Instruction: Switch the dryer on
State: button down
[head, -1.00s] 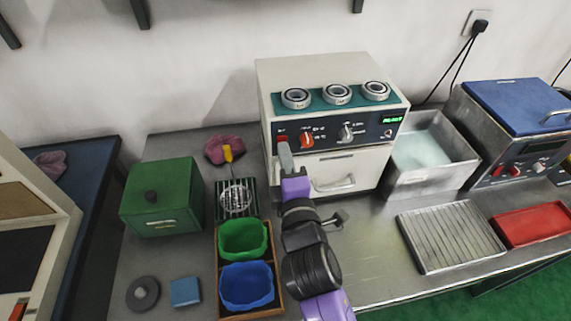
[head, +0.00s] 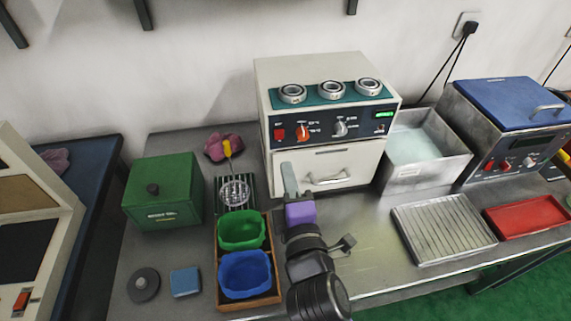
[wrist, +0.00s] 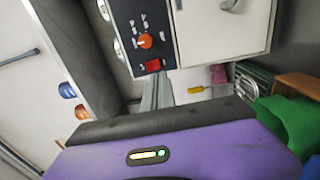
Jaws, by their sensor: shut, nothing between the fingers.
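The white box machine, which looks like the dryer (head: 330,67), stands at the back of the bench with a drawer-like door and a dark control panel (head: 352,121). On its panel are a red switch (head: 279,134) at the left, an orange knob (head: 303,132), a grey knob (head: 340,128) and a lit green display (head: 385,114). The red switch also shows in the wrist view (wrist: 153,65). My gripper (head: 288,168) is shut and empty, in front of the door's left side, below the switch. In the wrist view its fingers (wrist: 158,90) end close to the switch; contact cannot be told.
Three bearing rings (head: 331,90) sit on top of the machine. A metal tank (head: 431,170) and a blue-lidded machine (head: 513,110) stand to the right. A green box (head: 165,192), green bin (head: 242,229) and blue bin (head: 245,273) are left of my arm. The bench front at right holds a ribbed tray (head: 443,228).

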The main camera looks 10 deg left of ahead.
jog(key=b+v, duration=0.1)
jog(key=v, duration=0.5)
jog(key=shift+s+f, duration=0.2)
jog(key=shift+f, duration=0.05)
dwell(0.3)
